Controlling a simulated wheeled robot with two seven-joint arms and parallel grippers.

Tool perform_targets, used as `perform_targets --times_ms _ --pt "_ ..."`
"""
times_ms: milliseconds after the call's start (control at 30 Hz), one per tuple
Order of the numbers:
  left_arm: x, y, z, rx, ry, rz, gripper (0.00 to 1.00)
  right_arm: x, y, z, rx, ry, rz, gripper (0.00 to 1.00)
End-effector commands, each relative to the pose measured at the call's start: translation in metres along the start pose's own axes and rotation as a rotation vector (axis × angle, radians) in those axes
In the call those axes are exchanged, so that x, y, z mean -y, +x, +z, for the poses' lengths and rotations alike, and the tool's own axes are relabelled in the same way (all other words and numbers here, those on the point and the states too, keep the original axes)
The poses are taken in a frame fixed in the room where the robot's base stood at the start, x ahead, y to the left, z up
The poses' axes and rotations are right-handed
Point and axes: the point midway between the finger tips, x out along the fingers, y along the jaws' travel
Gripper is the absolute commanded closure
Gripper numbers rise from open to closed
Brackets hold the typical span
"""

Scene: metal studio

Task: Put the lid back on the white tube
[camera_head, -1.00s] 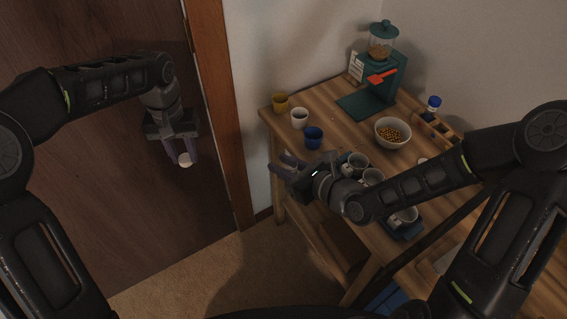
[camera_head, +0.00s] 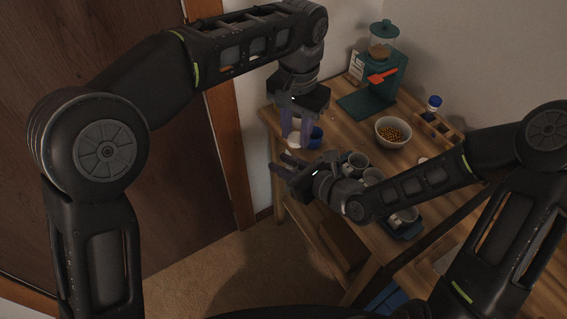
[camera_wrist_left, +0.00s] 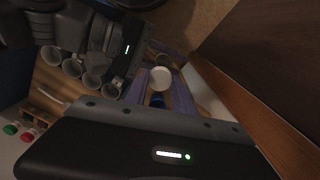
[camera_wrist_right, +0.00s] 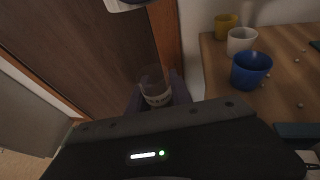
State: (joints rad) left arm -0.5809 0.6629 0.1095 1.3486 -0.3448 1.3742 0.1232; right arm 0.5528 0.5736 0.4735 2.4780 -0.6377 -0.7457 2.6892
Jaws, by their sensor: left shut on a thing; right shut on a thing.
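My left gripper (camera_head: 297,138) points down over the table's left end, shut on a round white lid (camera_head: 293,142). The lid shows as a white disc between the fingers in the left wrist view (camera_wrist_left: 161,77). My right gripper (camera_head: 284,164) is lower, just off the table's left edge, shut on a clear tube with a whitish band (camera_wrist_right: 155,88). In the right wrist view the tube stands roughly upright between the fingers, and part of the lid (camera_wrist_right: 125,4) shows at the top edge, apart from the tube. The tube is hard to make out in the head view.
A blue cup (camera_wrist_right: 250,70), a white cup (camera_wrist_right: 241,40) and a yellow cup (camera_wrist_right: 226,25) stand close by on the table (camera_head: 350,130). A bowl (camera_head: 393,132), a green grinder (camera_head: 377,85) and a rack with a blue-capped tube (camera_head: 434,103) stand further back. The wooden door is left.

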Motion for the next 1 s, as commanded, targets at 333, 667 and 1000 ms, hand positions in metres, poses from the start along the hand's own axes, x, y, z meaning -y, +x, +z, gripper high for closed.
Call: perform_targets --times_ms 333,667,1000 --pt "0.003 -0.004 0.007 0.000 0.044 0.000 1.00 0.000 0.000 0.000 0.000 0.000 0.000 1.00" --pt "0.004 0.006 0.007 0.000 0.043 0.000 1.00 0.000 0.000 0.000 0.000 0.000 0.000 1.00" --pt "0.004 0.033 0.007 0.000 0.043 0.000 1.00 0.000 0.000 0.000 0.000 0.000 0.000 1.00"
